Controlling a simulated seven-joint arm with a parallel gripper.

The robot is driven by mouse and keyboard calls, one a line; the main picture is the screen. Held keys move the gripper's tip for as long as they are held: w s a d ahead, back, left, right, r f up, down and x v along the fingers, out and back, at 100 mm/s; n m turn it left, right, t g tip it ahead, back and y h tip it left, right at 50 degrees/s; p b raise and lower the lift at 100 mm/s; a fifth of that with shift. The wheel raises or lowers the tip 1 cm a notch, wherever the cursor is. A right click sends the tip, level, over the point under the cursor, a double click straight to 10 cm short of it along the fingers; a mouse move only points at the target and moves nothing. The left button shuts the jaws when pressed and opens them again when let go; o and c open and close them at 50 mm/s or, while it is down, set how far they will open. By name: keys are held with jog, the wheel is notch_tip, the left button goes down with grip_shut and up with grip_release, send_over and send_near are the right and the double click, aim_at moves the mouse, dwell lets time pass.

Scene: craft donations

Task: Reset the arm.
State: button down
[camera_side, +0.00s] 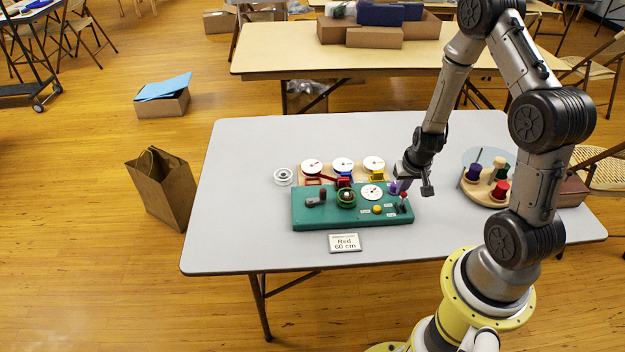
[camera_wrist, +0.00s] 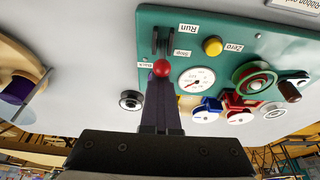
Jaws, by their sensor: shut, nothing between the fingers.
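My gripper (camera_wrist: 161,84) is shut and empty. In the wrist view its dark fingers point at the red-knobbed lever (camera_wrist: 161,68) on the green machine (camera_wrist: 220,20); I cannot tell whether they touch it. In the side view my gripper (camera_side: 402,180) is over the right end of the green machine (camera_side: 320,220), by the lever (camera_side: 404,196). The machine also has a round dial (camera_wrist: 197,79), a yellow button (camera_wrist: 213,46), a green ring-shaped wheel (camera_wrist: 255,80) and a dark crank knob (camera_wrist: 289,92). Labels read Run, Stop, Back and Zero.
Red, blue and yellow spool holders (camera_side: 343,164) stand behind the machine, beside a white spool (camera_side: 282,176). A sign (camera_side: 345,242) reading "Red 60 cm" is in front. A round wooden stand (camera_side: 488,196) with spools is right. The grey table's (camera_side: 235,210) left side is clear.

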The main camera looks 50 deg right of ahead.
jog(key=shift+w+d+f, duration=0.1)
jog(key=shift+f, duration=0.05)
jog(key=c, duration=1.2)
grip_release()
jog(key=shift+c, duration=0.2)
notch_tip(320, 180, up, 4)
jog(key=shift+r, duration=0.25)
